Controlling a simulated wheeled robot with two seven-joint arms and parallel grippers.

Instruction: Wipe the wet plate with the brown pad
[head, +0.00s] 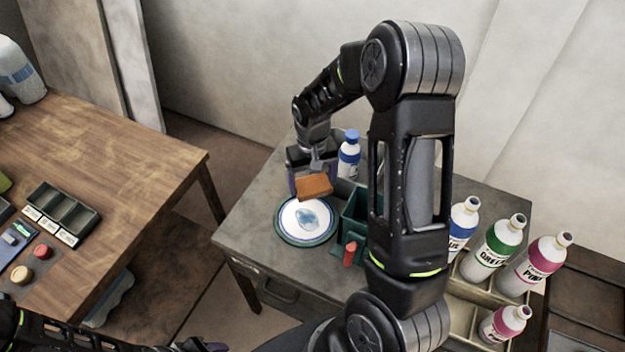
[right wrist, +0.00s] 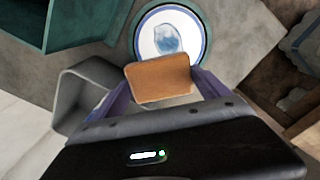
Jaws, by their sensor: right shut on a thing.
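The brown pad (head: 314,187) is held in my right gripper (head: 313,172), which is shut on it. In the head view the pad is over the back edge of the plate (head: 289,228). The plate is white with a dark green and blue rim and has a bluish wet patch (head: 308,218) in its middle. In the right wrist view the pad (right wrist: 158,78) is between the purple fingers, and the plate (right wrist: 142,40) with its wet patch (right wrist: 167,39) lies beyond it. The pad looks raised above the plate. My left gripper (head: 205,346) shows only partly at the bottom edge.
A dark green bin (head: 354,222) stands just right of the plate, with a red thing (head: 349,254) at its front. A blue-capped bottle (head: 349,155) stands behind. Labelled bottles (head: 497,240) fill the right side. A wooden table (head: 120,150) is on the left, across a gap.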

